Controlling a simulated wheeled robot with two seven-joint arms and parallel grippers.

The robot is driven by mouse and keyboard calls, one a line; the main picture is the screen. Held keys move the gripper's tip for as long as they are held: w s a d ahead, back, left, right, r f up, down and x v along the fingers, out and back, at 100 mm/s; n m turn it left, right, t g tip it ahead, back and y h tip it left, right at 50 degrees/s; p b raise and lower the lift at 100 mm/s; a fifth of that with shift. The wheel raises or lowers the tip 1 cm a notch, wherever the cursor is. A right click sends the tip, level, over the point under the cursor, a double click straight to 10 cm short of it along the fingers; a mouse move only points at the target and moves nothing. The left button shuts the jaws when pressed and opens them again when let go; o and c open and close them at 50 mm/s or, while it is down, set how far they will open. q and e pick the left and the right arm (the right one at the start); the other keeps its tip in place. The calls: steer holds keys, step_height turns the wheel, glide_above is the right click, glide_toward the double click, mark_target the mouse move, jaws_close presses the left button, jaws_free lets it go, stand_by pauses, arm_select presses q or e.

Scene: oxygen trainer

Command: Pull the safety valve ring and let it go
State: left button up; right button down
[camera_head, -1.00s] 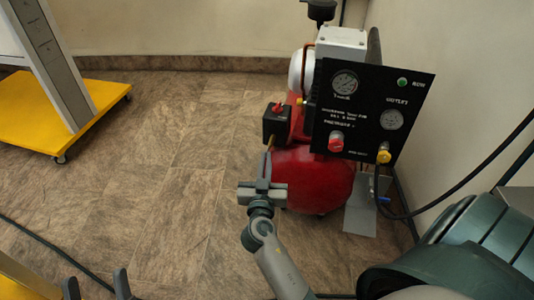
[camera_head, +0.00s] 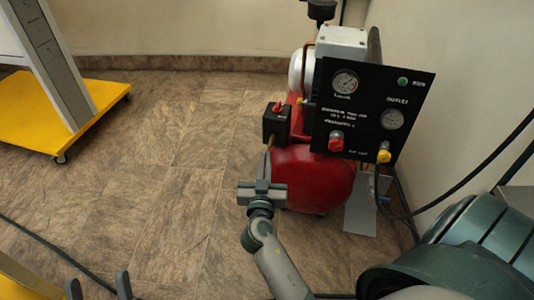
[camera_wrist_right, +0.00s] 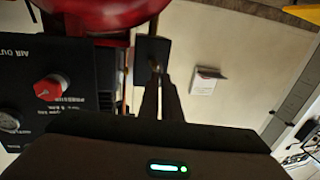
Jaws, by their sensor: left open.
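The red compressor tank (camera_head: 312,180) stands on the floor by the wall. A black box with a red knob (camera_head: 276,122) sits at its left side. A small brass-coloured fitting (camera_head: 270,143) shows under this box; the safety valve ring itself is too small to make out. My right gripper (camera_head: 268,154) reaches up to this fitting. In the right wrist view its fingers (camera_wrist_right: 160,75) are close together, with tips by the dark box (camera_wrist_right: 152,50). I cannot tell whether the ring is between them. My left gripper (camera_head: 98,286) is open and empty at the bottom left.
A black gauge panel (camera_head: 365,118) with red and yellow knobs stands right of my right gripper. A black hose (camera_head: 470,180) runs along the right wall. A yellow wheeled base (camera_head: 50,115) stands at left. The floor between is clear, except for a cable at lower left.

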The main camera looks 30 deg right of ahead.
steer(key=shift+s+a, duration=0.3)
steer(key=shift+a, duration=0.2)
stand_by(0.4)
steer(key=c, duration=2)
jaws_free()
